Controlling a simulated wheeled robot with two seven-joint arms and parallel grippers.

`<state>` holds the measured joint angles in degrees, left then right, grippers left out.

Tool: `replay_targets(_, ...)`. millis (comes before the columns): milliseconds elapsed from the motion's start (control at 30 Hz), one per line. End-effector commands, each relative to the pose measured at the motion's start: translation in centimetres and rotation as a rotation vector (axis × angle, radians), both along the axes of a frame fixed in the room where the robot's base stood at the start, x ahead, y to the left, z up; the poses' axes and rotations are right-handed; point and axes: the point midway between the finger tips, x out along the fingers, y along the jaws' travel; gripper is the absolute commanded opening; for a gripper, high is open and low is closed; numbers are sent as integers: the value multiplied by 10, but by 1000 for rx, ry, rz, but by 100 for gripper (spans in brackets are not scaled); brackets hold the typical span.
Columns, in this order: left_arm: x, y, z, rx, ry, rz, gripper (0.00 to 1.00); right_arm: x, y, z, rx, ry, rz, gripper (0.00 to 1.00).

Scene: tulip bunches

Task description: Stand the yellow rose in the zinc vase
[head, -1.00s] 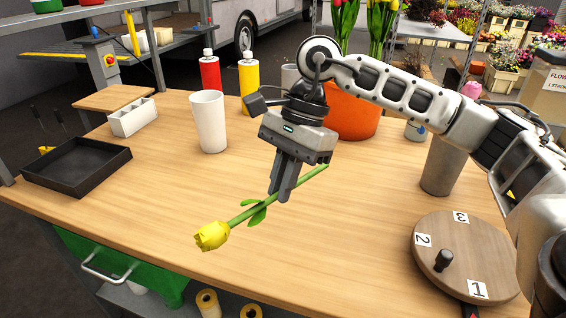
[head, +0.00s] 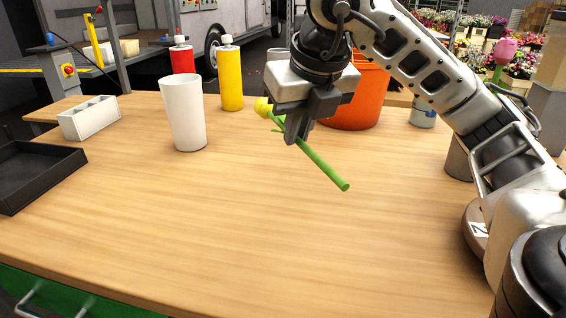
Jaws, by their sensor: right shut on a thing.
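My right gripper (head: 296,131) is shut on the stem of the yellow rose (head: 324,167) above the table. The rose is tilted: its yellow bloom is at the upper left, partly behind the gripper, and its bare green stem end points down and right, toward me. A grey vase (head: 459,159), which looks like the zinc vase, stands at the right side of the table, apart from the rose and mostly hidden behind my right arm. Its mouth cannot be seen. My left gripper is not in view.
A white cup (head: 184,112) stands left of the gripper, with red (head: 182,60) and yellow (head: 230,78) bottles behind. An orange pot (head: 356,98) is behind the gripper. A round wooden turntable (head: 474,222) shows at right. The middle and front of the table (head: 230,230) are clear.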

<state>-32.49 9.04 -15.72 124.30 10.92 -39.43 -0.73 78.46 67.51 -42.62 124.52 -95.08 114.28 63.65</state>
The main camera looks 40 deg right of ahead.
Motion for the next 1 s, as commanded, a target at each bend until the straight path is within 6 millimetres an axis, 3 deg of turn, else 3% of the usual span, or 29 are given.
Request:
replay_targets(133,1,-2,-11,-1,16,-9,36,30,-20,-18,2,6,-6,0)
replay_targets(300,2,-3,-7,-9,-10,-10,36,66,-42,-37,2,6,-4,0)
replay_targets(500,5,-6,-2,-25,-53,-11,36,89,-57,-73,1,4,1,0)
replay_targets(767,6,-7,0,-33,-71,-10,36,101,-64,-88,0,2,3,0)
replay_targets(1000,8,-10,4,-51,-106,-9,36,105,-67,-121,0,4,4,0)
